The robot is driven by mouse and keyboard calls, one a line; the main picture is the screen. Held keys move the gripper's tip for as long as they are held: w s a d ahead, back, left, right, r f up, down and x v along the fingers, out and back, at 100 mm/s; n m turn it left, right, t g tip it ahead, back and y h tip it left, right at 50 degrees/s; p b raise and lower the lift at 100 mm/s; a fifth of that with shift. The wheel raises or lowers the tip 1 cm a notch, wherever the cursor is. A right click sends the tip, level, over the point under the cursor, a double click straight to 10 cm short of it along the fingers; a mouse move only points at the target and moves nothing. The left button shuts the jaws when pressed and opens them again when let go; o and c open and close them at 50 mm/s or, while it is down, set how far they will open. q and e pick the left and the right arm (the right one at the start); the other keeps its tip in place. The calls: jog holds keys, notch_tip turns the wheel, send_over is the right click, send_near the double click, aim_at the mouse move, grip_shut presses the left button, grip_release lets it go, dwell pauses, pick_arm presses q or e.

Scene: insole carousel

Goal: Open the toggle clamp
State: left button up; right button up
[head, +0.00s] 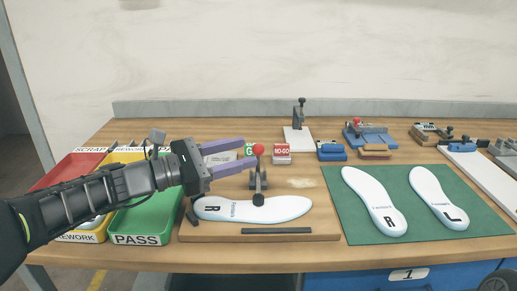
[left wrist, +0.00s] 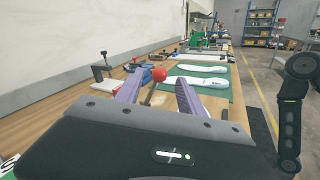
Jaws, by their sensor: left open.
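The toggle clamp (head: 258,183) stands at the back edge of the white insole (head: 290,208) marked R, on a wooden board. Its handle is upright with a red ball knob (head: 258,149) on top, and its dark pad sits over the insole. My left gripper (head: 249,152) is open, its two purple fingers pointing right toward the knob. In the left wrist view the red knob (left wrist: 159,74) shows between the fingertips; I cannot tell if either finger touches it. My right gripper is not in view.
Red, yellow and green bins (head: 140,226) stand left under my left arm. Green GO and red NO-GO blocks (head: 281,152) sit just behind the clamp. A green mat (head: 370,232) with two insoles lies right. Other fixtures (head: 368,136) line the back.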

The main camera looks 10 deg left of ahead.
aim_at(253, 149)
pick_arm(q)
jog(key=x, duration=0.5)
grip_shut()
dwell(0.4)
jog(key=shift+a, duration=0.1)
dwell(0.9)
